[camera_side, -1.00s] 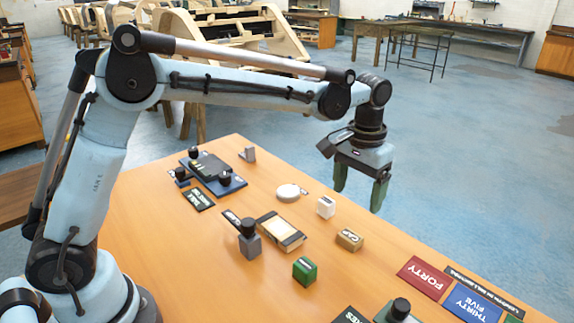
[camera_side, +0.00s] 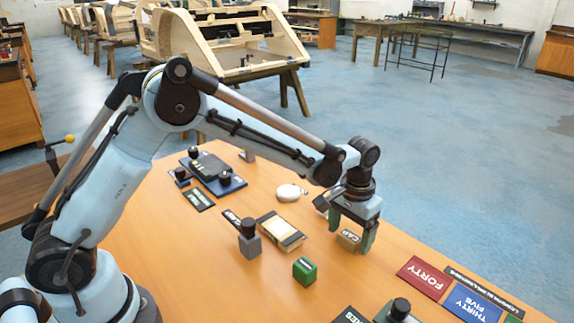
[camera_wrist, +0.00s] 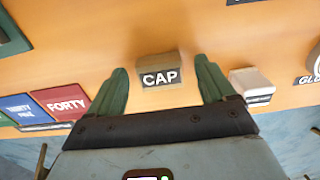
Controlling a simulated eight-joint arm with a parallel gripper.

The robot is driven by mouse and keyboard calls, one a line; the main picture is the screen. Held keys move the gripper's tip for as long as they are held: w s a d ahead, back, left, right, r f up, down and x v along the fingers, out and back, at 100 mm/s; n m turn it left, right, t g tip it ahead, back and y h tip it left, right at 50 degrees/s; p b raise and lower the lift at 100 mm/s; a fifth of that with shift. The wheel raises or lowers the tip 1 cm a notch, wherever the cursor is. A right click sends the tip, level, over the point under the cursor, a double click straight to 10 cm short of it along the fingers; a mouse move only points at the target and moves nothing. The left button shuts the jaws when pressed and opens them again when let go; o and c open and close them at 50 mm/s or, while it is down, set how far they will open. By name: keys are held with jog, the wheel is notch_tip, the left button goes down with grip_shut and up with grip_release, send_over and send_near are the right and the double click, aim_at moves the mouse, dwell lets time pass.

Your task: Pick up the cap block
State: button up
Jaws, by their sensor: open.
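The cap block (camera_side: 348,241) is a small tan block with a dark label reading CAP, resting on the wooden table. In the wrist view the cap block (camera_wrist: 160,78) lies between the two green fingers, a little past their tips, with visible gaps on both sides. My gripper (camera_side: 350,235) is open and low over the table, its fingers to either side of the block in the side view. My gripper (camera_wrist: 162,75) is empty in the wrist view. Whether the fingertips reach down beside the block is hard to tell.
A white block (camera_wrist: 251,85) stands close to the right finger in the wrist view. A red FORTY card (camera_side: 425,277) lies to the right.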

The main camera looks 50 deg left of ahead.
jog(key=c, duration=1.1)
jog(key=shift+r, duration=0.1)
